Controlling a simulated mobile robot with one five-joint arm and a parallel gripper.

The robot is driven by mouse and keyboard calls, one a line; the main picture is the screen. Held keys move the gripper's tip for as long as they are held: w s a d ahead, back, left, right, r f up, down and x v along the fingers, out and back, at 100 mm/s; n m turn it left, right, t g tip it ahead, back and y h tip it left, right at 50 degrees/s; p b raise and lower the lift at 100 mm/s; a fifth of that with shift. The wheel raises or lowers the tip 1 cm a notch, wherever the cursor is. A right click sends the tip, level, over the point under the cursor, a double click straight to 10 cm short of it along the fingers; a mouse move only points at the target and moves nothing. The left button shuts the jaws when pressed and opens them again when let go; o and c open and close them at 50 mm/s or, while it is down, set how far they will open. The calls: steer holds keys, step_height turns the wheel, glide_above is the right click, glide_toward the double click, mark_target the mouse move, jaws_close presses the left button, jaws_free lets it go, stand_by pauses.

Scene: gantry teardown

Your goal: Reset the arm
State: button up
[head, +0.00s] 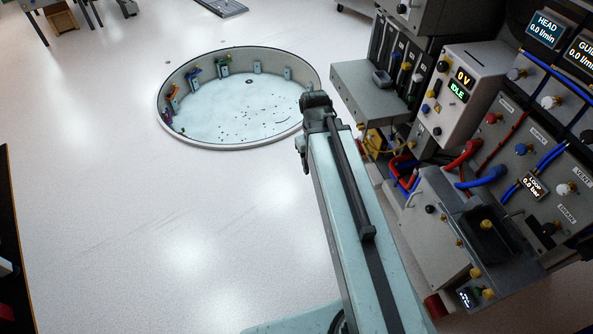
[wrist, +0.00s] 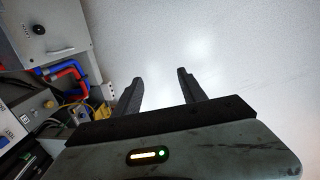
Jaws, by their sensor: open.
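My gripper (wrist: 160,92) shows in the wrist view with its two dark fingers spread apart and nothing between them. Pale floor lies beyond the fingertips. In the head view my pale teal arm reaches up from the bottom, right of the middle, and ends in a dark wrist near the rim of a round pit. The gripper's fingers cannot be made out there.
A round pit (head: 240,97) with small coloured fittings on its wall lies left of my arm's end. A bank of equipment panels (head: 464,90) with red and blue hoses stands close on the right. The floor (head: 120,220) at left is clear. A dark edge (head: 12,240) runs along the far left.

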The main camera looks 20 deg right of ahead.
steer(key=a+m, duration=0.1)
steer(key=a, duration=0.8)
steer(key=shift+s+a+y, duration=0.15)
steer(key=shift+y, duration=0.15)
steer(key=shift+c, duration=0.3)
